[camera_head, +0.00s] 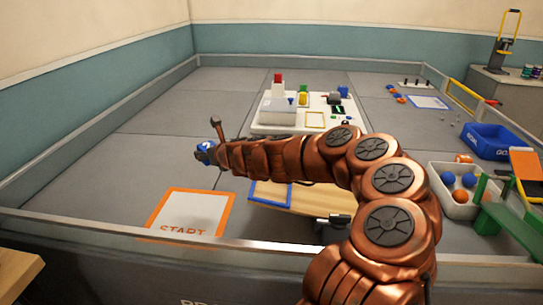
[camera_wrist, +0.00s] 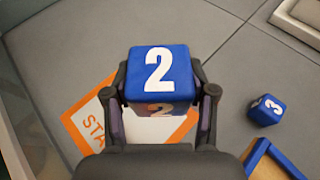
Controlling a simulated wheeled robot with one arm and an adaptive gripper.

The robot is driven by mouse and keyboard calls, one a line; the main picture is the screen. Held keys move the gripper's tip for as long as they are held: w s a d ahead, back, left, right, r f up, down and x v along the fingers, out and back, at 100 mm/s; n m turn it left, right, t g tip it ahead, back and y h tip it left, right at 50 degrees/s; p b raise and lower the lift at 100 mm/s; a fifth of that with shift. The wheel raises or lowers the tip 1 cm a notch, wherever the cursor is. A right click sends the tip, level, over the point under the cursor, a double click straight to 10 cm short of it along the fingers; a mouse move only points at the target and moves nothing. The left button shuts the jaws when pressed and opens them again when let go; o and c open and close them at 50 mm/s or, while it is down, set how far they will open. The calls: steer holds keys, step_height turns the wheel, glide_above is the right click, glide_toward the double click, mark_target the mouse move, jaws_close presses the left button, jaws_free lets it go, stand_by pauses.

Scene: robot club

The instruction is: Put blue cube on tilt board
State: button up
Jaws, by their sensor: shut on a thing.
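My gripper (camera_wrist: 160,98) is shut on a blue cube (camera_wrist: 158,70) with a white 2 on its face. The cube is held above the floor, over the START mat. In the head view, the held cube (camera_head: 204,150) shows at the arm's far end, left of the middle. The wooden tilt board (camera_head: 308,203), with a blue-framed area at its left end, lies right of the cube, partly hidden by my arm. Its blue-edged corner (camera_wrist: 274,158) shows at the lower right in the wrist view.
The orange-edged START mat (camera_head: 190,212) lies near the front wall (camera_head: 130,232). A white station (camera_head: 300,126) with blocks stands at the back. At right are a white bin (camera_head: 452,207) of balls, a blue bin (camera_head: 488,145) and a green stand (camera_head: 505,217). The left floor is clear.

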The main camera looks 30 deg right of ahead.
steer(key=s+d+r+n+g+y+b, duration=0.15)
steer(key=s+d+n+g+y, duration=0.35)
steer(key=s+d+n+y, duration=0.65)
steer(key=shift+s+d+f+m+h+b, duration=0.35)
steer(key=shift+d+f+m+h+b, duration=0.1)
steer(key=shift+f+b, duration=0.55)
steer(key=shift+s+d+f+m+h+b, duration=0.45)
steer(key=shift+f+b, duration=0.45)
steer(key=shift+b, duration=0.25)
steer(key=shift+s+d+f+m+h+b, duration=0.35)
steer(key=shift+f+m+b, duration=0.1)
steer(key=shift+f+b, duration=0.55)
steer(key=shift+f, duration=0.9)
steer(key=o, duration=1.2)
steer(key=shift+o, duration=0.2)
steer(key=shift+d, duration=0.1)
steer(key=v, duration=1.2)
steer(key=shift+s, duration=0.1)
